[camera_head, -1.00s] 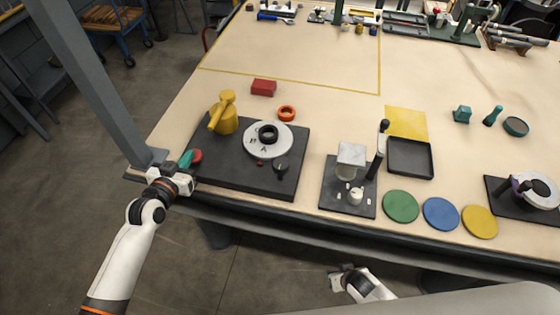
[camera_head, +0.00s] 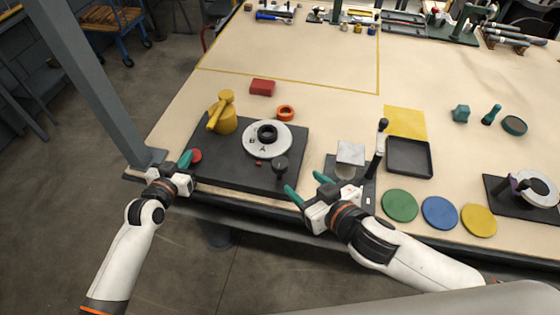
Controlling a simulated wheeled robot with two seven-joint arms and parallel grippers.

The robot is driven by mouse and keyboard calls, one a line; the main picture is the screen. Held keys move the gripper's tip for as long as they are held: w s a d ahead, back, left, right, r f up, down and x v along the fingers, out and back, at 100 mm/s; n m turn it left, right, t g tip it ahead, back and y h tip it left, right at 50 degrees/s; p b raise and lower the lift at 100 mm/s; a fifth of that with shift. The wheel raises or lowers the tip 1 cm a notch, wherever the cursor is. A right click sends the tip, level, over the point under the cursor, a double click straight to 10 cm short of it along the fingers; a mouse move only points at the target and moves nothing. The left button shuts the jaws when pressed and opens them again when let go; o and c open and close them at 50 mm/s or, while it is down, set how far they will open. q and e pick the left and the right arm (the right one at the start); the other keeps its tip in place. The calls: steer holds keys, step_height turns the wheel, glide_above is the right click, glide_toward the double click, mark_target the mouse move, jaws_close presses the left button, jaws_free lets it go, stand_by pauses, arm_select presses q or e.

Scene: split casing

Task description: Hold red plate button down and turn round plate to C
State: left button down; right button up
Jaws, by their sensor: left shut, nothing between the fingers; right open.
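The round plate (camera_head: 256,151) is a white disc with a black ring hub, on a dark base board (camera_head: 225,172). The letters A and B show on its near left part; no C can be made out. A red button (camera_head: 195,156) sits at the board's left edge. My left gripper (camera_head: 186,158) is shut, its teal fingertips beside the button's left side; whether they touch or press it I cannot tell. My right gripper (camera_head: 305,184) is open and empty, in front of the board's right corner and apart from the plate.
A black knob (camera_head: 281,166) and a small red mark (camera_head: 258,162) are near the plate. A yellow lever piece (camera_head: 226,118) stands behind left. Right of the board is a stand with a grey block (camera_head: 351,152) and upright black handle (camera_head: 376,158). An orange ring (camera_head: 285,113) lies behind the plate.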

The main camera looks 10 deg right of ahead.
mark_target(281, 164)
steer(key=shift+r, duration=0.1)
steer(key=x, duration=1.2)
steer(key=c, duration=1)
